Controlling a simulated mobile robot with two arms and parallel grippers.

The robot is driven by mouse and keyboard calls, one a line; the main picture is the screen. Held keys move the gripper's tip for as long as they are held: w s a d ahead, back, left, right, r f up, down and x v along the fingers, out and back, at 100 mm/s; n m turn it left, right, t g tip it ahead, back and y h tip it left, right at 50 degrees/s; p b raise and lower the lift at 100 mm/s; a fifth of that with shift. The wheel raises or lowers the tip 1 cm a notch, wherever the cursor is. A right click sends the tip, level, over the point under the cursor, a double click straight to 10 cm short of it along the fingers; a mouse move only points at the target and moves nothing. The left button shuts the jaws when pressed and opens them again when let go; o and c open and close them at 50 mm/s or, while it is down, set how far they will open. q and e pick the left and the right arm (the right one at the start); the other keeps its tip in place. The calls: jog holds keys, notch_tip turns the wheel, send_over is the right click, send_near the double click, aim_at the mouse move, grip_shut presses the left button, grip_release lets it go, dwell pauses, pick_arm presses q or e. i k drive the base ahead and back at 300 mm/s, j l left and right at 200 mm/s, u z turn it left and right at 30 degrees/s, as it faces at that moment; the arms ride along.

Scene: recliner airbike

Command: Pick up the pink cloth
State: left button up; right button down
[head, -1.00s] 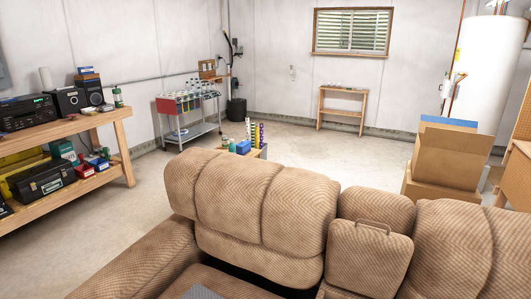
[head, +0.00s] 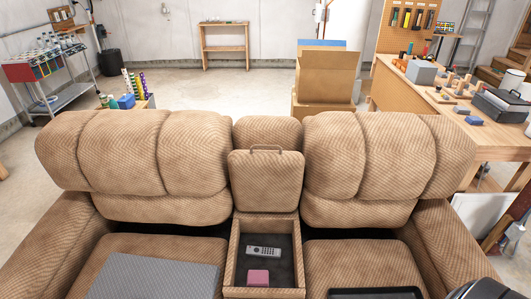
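A small pink cloth (head: 258,277), folded into a block shape, lies in the open console compartment (head: 235,262) in the middle of the brown recliner sofa. A grey remote control (head: 263,252) lies in the same compartment, just behind the cloth and apart from it. Neither of my grippers shows in the head view. A dark rounded shape at the bottom right corner may be part of my own right arm.
The recliner (head: 150,150) spans the view, with its console lid (head: 266,180) raised. A grey patterned mat (head: 153,277) lies on the left seat, and a black tray (head: 375,293) on the right seat. A workbench (head: 405,92) with tools stands at right.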

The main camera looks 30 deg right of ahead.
aim_at(256, 278)
jog(key=z, duration=0.85)
